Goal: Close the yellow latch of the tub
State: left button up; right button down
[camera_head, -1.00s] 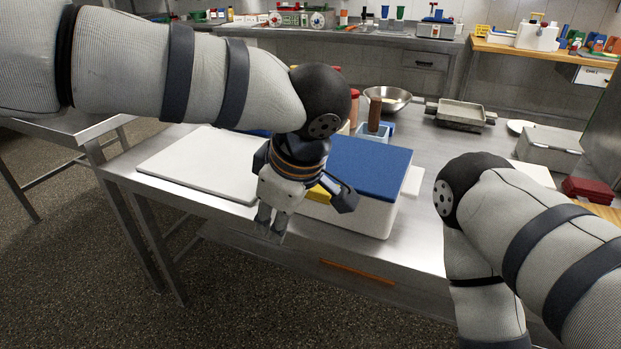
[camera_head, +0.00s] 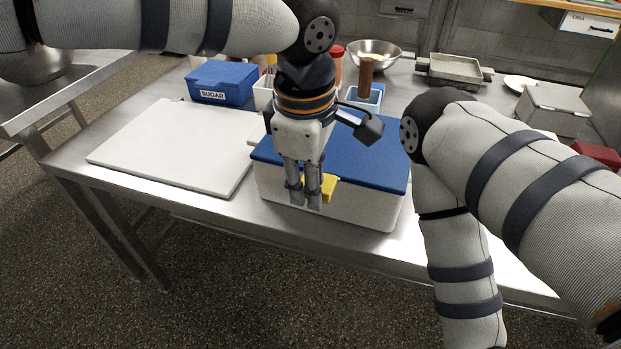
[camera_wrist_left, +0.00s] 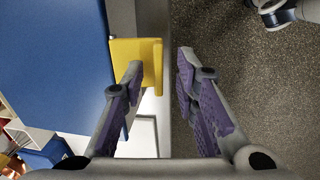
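The tub is a white box (camera_head: 352,207) with a blue lid (camera_head: 370,155), standing at the table's front edge. Its yellow latch (camera_head: 329,187) juts out from the front, at the lid's edge. It also shows in the left wrist view (camera_wrist_left: 150,50). My left gripper (camera_head: 303,195) points down in front of the tub, just left of the latch in the head view. In the left wrist view its fingers (camera_wrist_left: 160,62) are apart with nothing gripped; one fingertip overlaps the latch, and I cannot tell whether they touch. My right arm is at the right; its gripper is out of view.
A white board (camera_head: 175,145) lies left of the tub. A blue sugar box (camera_head: 222,82), a small container with a brown-handled tool (camera_head: 366,75) and a metal bowl (camera_head: 374,52) stand behind. A grey box (camera_head: 553,110) is at the right. Floor lies open in front.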

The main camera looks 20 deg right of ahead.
pick_arm(q)
jog(key=shift+w+f, duration=0.1)
jog(key=shift+f, duration=0.15)
grip_shut()
